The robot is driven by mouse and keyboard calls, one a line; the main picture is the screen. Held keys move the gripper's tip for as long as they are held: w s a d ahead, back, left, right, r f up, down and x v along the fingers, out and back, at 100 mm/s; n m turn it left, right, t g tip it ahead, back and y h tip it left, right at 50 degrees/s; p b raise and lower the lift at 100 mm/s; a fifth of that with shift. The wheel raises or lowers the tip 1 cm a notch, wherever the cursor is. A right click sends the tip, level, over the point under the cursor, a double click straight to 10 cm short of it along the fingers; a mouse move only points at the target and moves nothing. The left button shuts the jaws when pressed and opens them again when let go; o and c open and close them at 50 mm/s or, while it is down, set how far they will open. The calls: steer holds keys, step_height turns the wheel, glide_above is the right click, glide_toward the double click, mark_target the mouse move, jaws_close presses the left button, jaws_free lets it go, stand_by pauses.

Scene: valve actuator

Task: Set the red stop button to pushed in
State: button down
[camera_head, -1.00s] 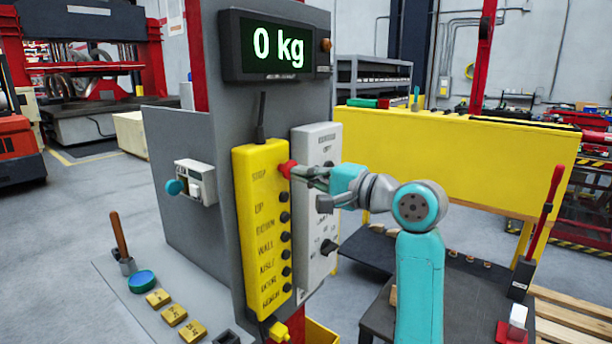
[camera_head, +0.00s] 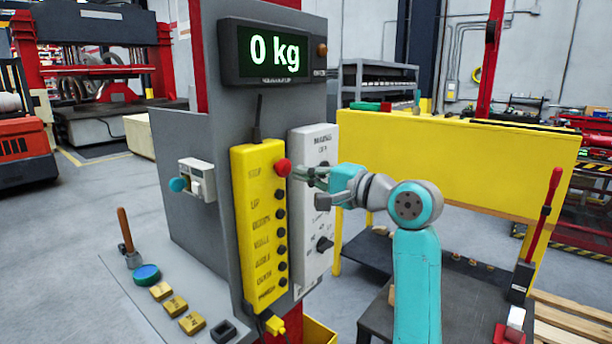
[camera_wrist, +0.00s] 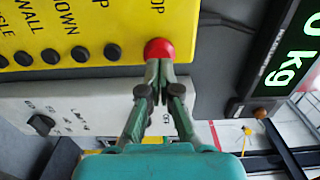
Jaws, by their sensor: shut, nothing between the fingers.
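The red stop button (camera_head: 283,167) is at the top of the yellow control pendant (camera_head: 262,225), beside the word STOP. It looks like a round red cap standing out from the yellow face. I cannot tell from these views whether it is pushed in. My gripper (camera_head: 296,172) is shut and empty, just to the right of the button in the head view. In the wrist view the red button (camera_wrist: 159,49) lies right at the closed fingertips (camera_wrist: 158,68), which cover its lower edge. I cannot tell whether they touch it.
Several black buttons (camera_head: 280,232) run down the pendant below the red one. A white control box (camera_head: 313,215) with knobs stands right beside it. The display (camera_head: 275,50) above reads 0 kg. A yellow panel (camera_head: 450,165) stands behind my arm.

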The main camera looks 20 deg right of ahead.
steer(key=v, duration=1.1)
steer(key=shift+d, duration=0.1)
steer(key=s+f+m+t+h, duration=0.1)
steer(key=s+f+h, duration=0.2)
steer(key=f, duration=1.2)
steer(key=s+f+m+t+h, duration=0.1)
steer(key=s+f+h, duration=0.25)
steer(key=f, duration=1.25)
steer(key=s+a+f+n+h, duration=0.2)
steer(key=s+f+h, duration=0.1)
steer(key=s+f, duration=0.95)
steer(key=s+a+n+g+h, duration=0.1)
steer(key=s+n, duration=0.9)
steer(key=s, duration=1.9)
steer(key=shift+s+a+r+n+g, duration=0.15)
steer(key=shift+s+a+n+g, duration=0.2)
steer(key=shift+s+n+g, duration=0.05)
